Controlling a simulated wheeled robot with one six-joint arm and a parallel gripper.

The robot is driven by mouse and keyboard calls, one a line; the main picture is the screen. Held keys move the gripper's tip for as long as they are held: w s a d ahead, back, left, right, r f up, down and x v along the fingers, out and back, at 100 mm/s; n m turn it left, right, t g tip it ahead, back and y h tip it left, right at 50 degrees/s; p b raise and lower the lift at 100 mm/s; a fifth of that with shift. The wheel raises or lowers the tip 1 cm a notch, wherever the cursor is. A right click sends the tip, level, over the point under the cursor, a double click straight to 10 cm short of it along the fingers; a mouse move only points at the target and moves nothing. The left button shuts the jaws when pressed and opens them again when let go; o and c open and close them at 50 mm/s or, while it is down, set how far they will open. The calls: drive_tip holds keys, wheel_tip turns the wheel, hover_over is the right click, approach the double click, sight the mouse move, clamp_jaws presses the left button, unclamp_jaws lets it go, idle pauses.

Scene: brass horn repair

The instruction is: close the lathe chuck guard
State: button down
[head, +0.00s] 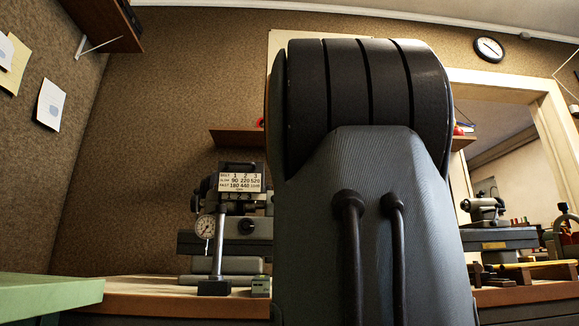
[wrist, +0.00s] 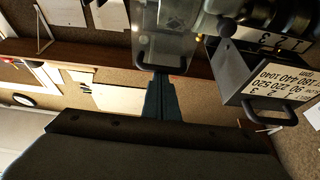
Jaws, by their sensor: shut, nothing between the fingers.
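The lathe chuck guard (wrist: 165,28) shows in the wrist view as a clear panel with a dark bar handle (wrist: 160,66) along its edge. That view is upside down, so the handle edge seems to be the upper one, and the panel appears raised. My gripper (wrist: 162,80) is shut and empty, its fingertips at or very near the handle; I cannot tell whether they touch. In the head view my arm hides the guard, the chuck and the gripper. The lathe headstock (head: 242,228) shows left of my arm, and its speed label also shows in the wrist view (wrist: 285,85).
A dial gauge (head: 205,227) on a stand is in front of the headstock. The tailstock (head: 485,208) is right of my arm. Wooden blocks (head: 545,270) lie on the bench (head: 130,295) at right. A green surface (head: 45,293) is at front left.

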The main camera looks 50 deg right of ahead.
drive_tip(key=shift+w+d+f, duration=0.1)
drive_tip(key=shift+d+f, duration=0.05)
drive_tip(key=shift+f, duration=0.5)
drive_tip(key=shift+d+f, duration=0.15)
drive_tip(key=shift+f, duration=0.45)
drive_tip(key=shift+a+r, duration=0.1)
wheel_tip(320, 180, up, 4)
drive_tip(key=s+a+p, duration=0.2)
drive_tip(key=s+a, duration=0.1)
drive_tip(key=s+a+f+p, duration=0.1)
drive_tip(key=s+a+f, duration=0.2)
drive_tip(key=f, duration=0.3)
drive_tip(key=shift+s+a+f, duration=0.3)
drive_tip(key=shift+f, duration=0.05)
